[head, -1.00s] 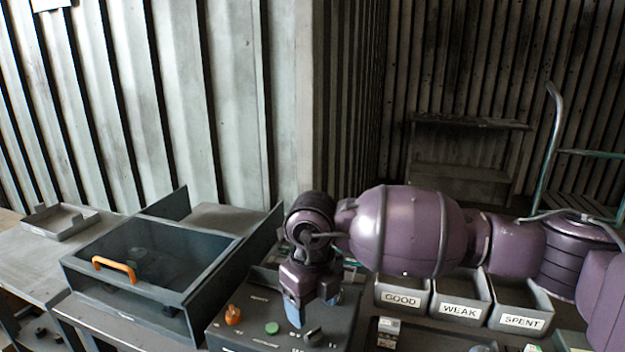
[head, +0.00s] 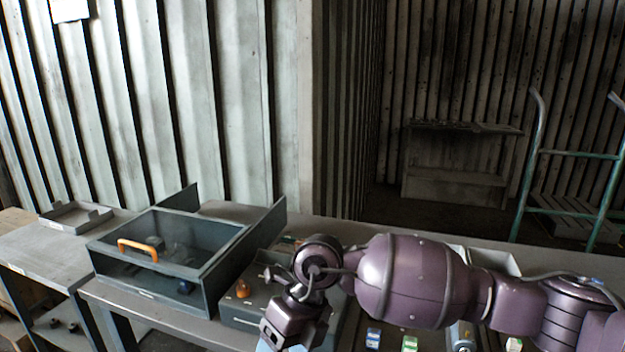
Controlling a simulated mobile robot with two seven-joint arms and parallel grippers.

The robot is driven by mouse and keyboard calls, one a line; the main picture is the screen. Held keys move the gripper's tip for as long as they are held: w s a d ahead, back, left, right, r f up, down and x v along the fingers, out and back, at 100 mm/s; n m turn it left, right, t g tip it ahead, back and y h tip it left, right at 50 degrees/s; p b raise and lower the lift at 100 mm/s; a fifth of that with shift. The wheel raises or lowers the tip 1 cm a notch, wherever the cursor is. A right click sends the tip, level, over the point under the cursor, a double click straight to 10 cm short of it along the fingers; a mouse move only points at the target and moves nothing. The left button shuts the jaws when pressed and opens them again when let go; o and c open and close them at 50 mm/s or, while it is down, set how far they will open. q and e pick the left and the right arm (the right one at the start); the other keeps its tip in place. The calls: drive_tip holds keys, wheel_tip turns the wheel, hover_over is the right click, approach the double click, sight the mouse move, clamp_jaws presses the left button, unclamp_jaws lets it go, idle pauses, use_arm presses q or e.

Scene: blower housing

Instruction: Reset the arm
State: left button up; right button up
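My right arm (head: 415,280) is purple and comes in from the right, reaching across the bench. Its gripper (head: 280,343) hangs at the bottom edge, in front of the control box (head: 240,312). A pale blue finger part shows, but the fingertips are cut off by the frame, so I cannot tell whether it is open or holds anything. My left gripper is not in view.
A dark case with a clear lid (head: 185,240) and orange handle (head: 138,248) stands on the bench at left. Small batteries (head: 373,338) sit below my arm. A shallow tray (head: 75,217) lies far left. A green trolley frame (head: 570,153) stands back right.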

drive_tip(key=s+a+r+m+g+y, duration=0.2)
drive_tip(key=s+a+r+m+y, duration=0.3)
drive_tip(key=y, duration=0.9)
drive_tip(key=w+d+f+m+t, duration=0.3)
drive_tip(key=d+m+t, duration=0.3)
drive_tip(key=m+t, duration=0.4)
drive_tip(key=w+d+f+m+t, duration=0.3)
drive_tip(key=d+m+t, duration=0.3)
drive_tip(key=m+t, duration=0.35)
drive_tip(key=s+d+f+m+t+h, duration=0.2)
drive_tip(key=d+f+m+t+h, duration=0.2)
drive_tip(key=d+f+m+h, duration=0.8)
drive_tip(key=s+d+f+m+g+h, duration=0.6)
drive_tip(key=s+d+f+m, duration=0.1)
drive_tip(key=s+d+f, duration=0.5)
drive_tip(key=shift+s+d+f+g, duration=0.35)
drive_tip(key=shift+s+d, duration=0.2)
drive_tip(key=shift+s, duration=0.6)
